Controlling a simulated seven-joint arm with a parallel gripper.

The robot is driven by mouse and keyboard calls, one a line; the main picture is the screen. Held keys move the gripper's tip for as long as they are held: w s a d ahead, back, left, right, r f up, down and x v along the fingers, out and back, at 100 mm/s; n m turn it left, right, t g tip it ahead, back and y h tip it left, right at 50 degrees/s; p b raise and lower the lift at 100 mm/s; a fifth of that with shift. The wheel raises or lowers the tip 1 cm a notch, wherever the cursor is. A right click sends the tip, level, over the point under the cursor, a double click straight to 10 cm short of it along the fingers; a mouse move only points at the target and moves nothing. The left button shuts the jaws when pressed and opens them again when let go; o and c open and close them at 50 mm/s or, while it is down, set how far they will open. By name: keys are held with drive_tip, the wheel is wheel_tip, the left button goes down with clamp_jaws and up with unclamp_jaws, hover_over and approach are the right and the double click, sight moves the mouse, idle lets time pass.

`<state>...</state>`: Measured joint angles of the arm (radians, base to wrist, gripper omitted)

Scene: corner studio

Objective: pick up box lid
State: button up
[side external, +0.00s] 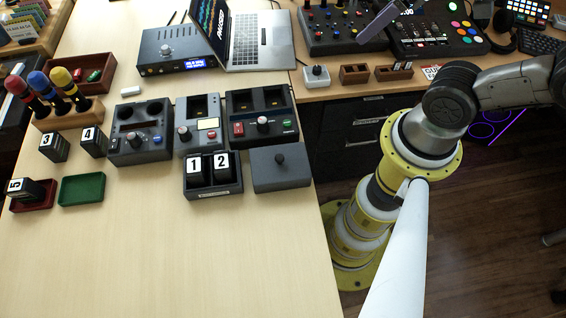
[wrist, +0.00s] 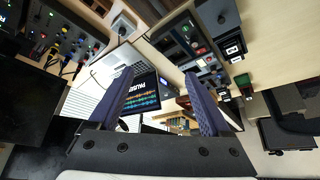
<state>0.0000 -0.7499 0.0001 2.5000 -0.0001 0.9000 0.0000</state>
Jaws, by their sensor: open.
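The box lid (side external: 280,168) is a flat dark grey slab with a black knob on top. It lies on the table in the side view, just right of an open grey box (side external: 214,187) holding two black blocks labelled 1 and 2. In the wrist view, a dark grey slab that looks like the lid (wrist: 212,14) is at the top edge, beside the labelled blocks. My gripper (wrist: 160,74) is open, its two blue fingers apart with nothing held between them. It is away from the lid and faces across the table toward the laptop.
Three grey devices (side external: 201,124) stand behind the box and lid. A laptop (side external: 250,42) and an audio unit (side external: 182,50) are farther back. Blocks, a green tray (side external: 82,189) and a screwdriver rack (side external: 68,112) are at left. The table front is clear.

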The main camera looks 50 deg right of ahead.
drive_tip(key=shift+c, duration=0.2)
drive_tip(key=c, duration=0.3)
idle(0.3)
